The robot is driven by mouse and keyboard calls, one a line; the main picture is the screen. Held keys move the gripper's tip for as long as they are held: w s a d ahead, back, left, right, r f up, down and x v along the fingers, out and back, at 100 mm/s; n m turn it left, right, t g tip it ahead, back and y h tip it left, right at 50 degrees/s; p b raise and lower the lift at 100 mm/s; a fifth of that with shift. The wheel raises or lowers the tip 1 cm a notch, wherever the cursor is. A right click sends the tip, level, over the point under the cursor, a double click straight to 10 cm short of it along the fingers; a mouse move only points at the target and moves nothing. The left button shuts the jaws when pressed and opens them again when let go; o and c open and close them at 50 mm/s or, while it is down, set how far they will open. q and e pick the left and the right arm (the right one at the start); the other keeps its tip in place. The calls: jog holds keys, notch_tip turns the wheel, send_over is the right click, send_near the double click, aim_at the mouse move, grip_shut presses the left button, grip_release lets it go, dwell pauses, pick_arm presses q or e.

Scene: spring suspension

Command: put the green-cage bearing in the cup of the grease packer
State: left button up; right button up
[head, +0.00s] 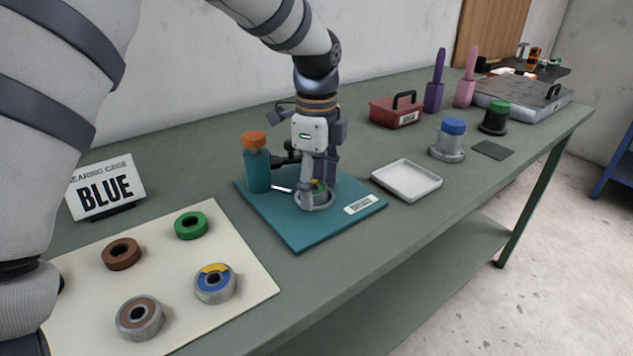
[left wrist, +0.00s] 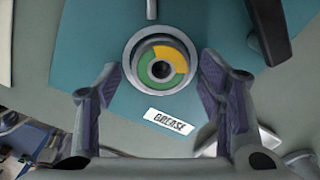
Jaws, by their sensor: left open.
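The green-cage bearing (left wrist: 146,68), with a green and yellow face, sits in the round grey cup (left wrist: 129,60) of the grease packer, seemingly flat. In the head view the cup (head: 316,203) stands on the packer's teal base plate (head: 300,235), and a bit of the bearing shows between the fingers. My left gripper (head: 318,182) points down right over the cup. In the left wrist view its fingers (left wrist: 160,82) are spread, one either side of the cup and apart from the bearing. My right gripper is not in view.
A cream mat (head: 250,281) at front left holds a green ring (head: 191,236), a brown ring and two bearings. A sign (head: 106,190) reads BLUE. The packer's teal bottle (head: 257,170) stands close left of my gripper. A white tray (head: 407,191) lies to the right.

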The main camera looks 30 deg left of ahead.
aim_at(317, 188)
pick_arm(q)
notch_tip(317, 188, up, 12)
jog(key=shift+b, duration=0.3)
jog(key=shift+r, duration=0.1)
